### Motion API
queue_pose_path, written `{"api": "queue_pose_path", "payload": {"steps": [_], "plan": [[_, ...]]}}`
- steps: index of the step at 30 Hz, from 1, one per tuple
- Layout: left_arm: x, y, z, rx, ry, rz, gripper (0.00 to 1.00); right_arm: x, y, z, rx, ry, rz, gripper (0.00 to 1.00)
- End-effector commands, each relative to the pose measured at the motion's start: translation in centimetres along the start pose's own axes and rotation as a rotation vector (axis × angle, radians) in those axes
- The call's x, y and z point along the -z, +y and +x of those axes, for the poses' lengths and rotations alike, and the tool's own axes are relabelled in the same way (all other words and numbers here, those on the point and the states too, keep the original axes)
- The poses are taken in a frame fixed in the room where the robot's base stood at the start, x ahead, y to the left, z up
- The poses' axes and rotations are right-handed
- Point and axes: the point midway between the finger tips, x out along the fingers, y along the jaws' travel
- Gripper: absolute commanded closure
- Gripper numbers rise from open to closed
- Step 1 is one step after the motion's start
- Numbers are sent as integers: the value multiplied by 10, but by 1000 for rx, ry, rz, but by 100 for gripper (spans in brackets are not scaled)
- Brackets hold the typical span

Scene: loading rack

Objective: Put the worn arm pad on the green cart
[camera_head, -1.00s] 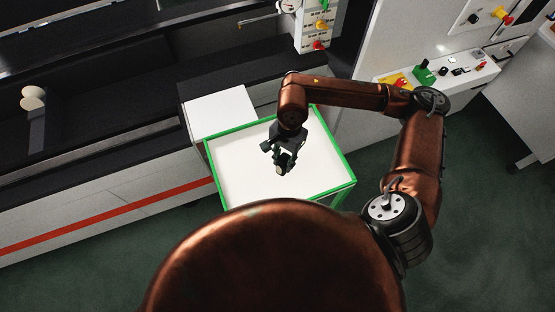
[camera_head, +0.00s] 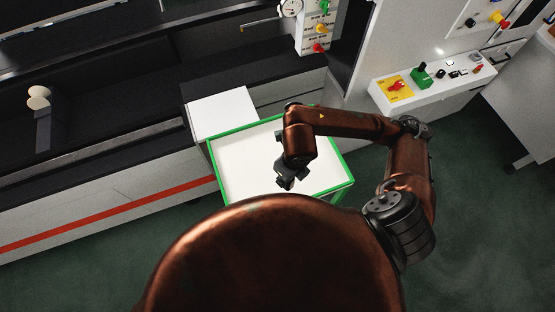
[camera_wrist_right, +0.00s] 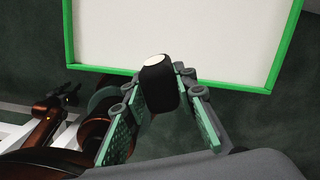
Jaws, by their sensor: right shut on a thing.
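The green cart (camera_head: 215,178) has a white top with a green rim and stands at the middle of the head view. Its top also shows in the wrist view (camera_wrist_right: 225,35). My right gripper (camera_head: 287,184) hangs over the near part of the cart top. In the wrist view, the right gripper (camera_wrist_right: 160,92) is shut on the worn arm pad (camera_wrist_right: 160,90), a dark rounded piece with a pale end. The pad overlaps the cart's near rim in that view; I cannot tell its height above the top. My left gripper is out of view.
A white block (camera_head: 222,115) adjoins the cart's far left corner. A long machine with a red stripe (camera_head: 130,210) stands at left, holding a cream round pad (camera_head: 39,98) on a stalk. A control panel (camera_head: 435,85) is at right. Most of the cart top is bare.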

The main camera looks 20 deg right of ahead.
Motion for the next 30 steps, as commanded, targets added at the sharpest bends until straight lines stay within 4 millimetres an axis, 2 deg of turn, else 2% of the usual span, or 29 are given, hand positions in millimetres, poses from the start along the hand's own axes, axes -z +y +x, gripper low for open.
{"api": "queue_pose_path", "payload": {"steps": [6, 11, 14, 25, 30], "plan": [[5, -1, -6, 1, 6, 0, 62, 5, 4, -7, 33, -1, 277, 100], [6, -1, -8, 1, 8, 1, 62, 6, 4, -7, 44, 1, 370, 100], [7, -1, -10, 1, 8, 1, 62, 1, -4, -2, 48, 3, 390, 100], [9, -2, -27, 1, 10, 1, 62, -52, -66, 40, 49, 3, 391, 100], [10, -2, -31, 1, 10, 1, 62, -65, -82, 75, 46, 4, 388, 100]]}}
